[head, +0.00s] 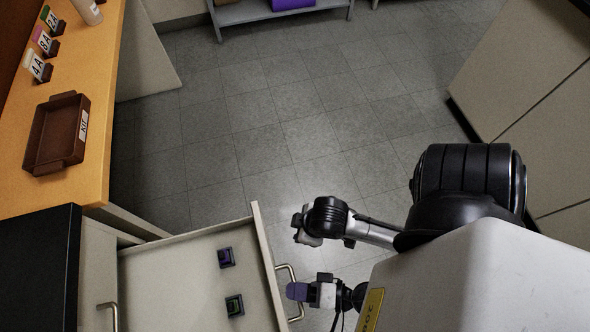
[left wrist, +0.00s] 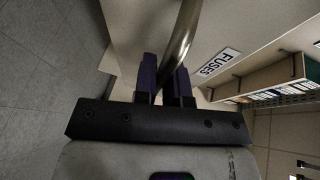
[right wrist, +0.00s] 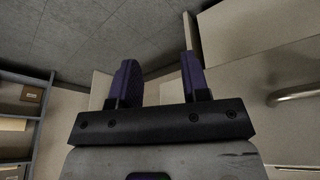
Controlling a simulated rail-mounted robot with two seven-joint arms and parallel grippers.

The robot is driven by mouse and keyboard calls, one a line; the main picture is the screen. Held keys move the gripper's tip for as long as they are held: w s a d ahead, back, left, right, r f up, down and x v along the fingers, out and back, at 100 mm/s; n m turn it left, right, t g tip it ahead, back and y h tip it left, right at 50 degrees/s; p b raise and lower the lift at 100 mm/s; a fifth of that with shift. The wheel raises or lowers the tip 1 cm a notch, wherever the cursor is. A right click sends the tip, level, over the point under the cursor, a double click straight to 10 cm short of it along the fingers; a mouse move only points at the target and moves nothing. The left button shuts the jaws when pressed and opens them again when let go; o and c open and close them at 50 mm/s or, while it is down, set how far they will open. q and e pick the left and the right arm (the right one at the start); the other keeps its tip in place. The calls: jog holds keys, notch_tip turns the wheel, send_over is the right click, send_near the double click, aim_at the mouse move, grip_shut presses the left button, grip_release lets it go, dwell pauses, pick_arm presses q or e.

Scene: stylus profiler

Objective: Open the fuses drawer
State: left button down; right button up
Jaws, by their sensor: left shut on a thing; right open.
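The fuses drawer (head: 180,265) stands pulled out in the head view, with a purple-topped and a green-topped small dark block inside. Its metal bar handle (head: 292,282) is on the front panel. In the left wrist view, the white FUSES label (left wrist: 217,62) shows on the panel beside the handle bar (left wrist: 181,40). My left gripper (head: 297,291) is at the handle, its purple fingers shut on the bar; it also shows in the left wrist view (left wrist: 166,80). My right gripper (right wrist: 160,80) is open and empty in the right wrist view.
An orange-brown worktop (head: 90,110) holds a brown KIT tray (head: 57,133) and several numbered cards. A second handle (head: 110,312) is at the lower left. A grey shelf (head: 280,12) stands at the back. The tiled floor (head: 270,110) in the middle is clear.

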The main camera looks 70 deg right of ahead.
pick_arm(q)
jog(key=c, duration=1.2)
grip_release()
jog(key=p+v, duration=0.3)
jog(key=v, duration=1.1)
jog(key=shift+w, duration=0.1)
